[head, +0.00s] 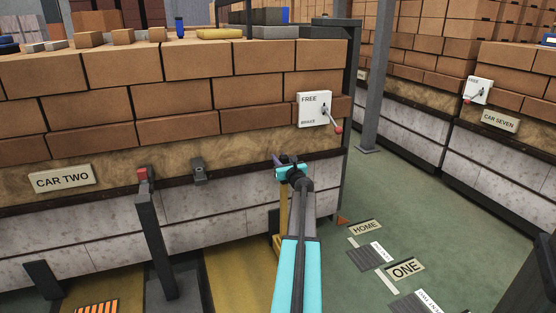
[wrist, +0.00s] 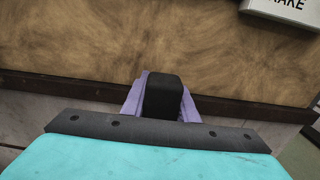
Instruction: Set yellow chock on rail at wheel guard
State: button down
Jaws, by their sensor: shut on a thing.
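My gripper (head: 282,160) is at the end of my teal arm, in front of the tan lower band of CAR TWO. A yellow upright (head: 283,210) shows beside my arm, partly hidden, and a yellow flat piece (head: 220,33) lies on top of the bricks. The rail and wheel guard cannot be told clearly.
A brake lever box (head: 313,108) with a red-tipped handle is right of my gripper. A grey post with a red top (head: 142,174) and a small grey bracket (head: 199,172) are left.

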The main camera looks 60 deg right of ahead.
jog(key=shift+f+b, duration=0.35)
jog(key=shift+f, duration=0.55)
jog(key=c, duration=1.4)
grip_release()
jog(key=shift+f, duration=0.15)
jog(key=p+v, duration=0.3)
jog(key=v, duration=0.9)
jog(key=shift+r, duration=0.2)
jog(key=shift+a, duration=0.1)
